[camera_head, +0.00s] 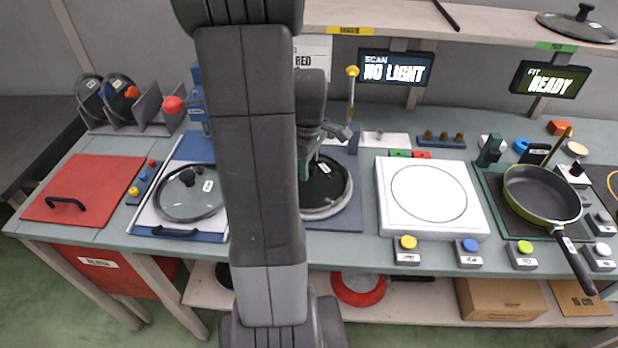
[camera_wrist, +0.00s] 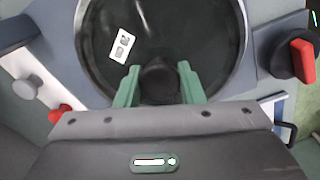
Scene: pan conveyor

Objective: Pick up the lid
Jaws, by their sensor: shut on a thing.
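A dark round lid (camera_head: 328,190) with a small white label is on the round station at the bench's middle, partly hidden behind my arm. In the wrist view the lid (camera_wrist: 185,35) fills the upper middle, its black knob (camera_wrist: 159,82) between the green fingers. My gripper (camera_wrist: 159,84) is shut on this knob from both sides. In the head view my gripper (camera_head: 305,168) is mostly hidden by the arm. I cannot tell whether the lid rests on the station or hangs just above it.
Another glass lid (camera_head: 172,204) lies on a blue-edged tray left of my arm. A rack (camera_head: 150,108) holds more lids at the back left. A white plate (camera_head: 398,228) and a black pan (camera_head: 540,190) stand to the right. An upper shelf (camera_head: 400,15) overhangs the back.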

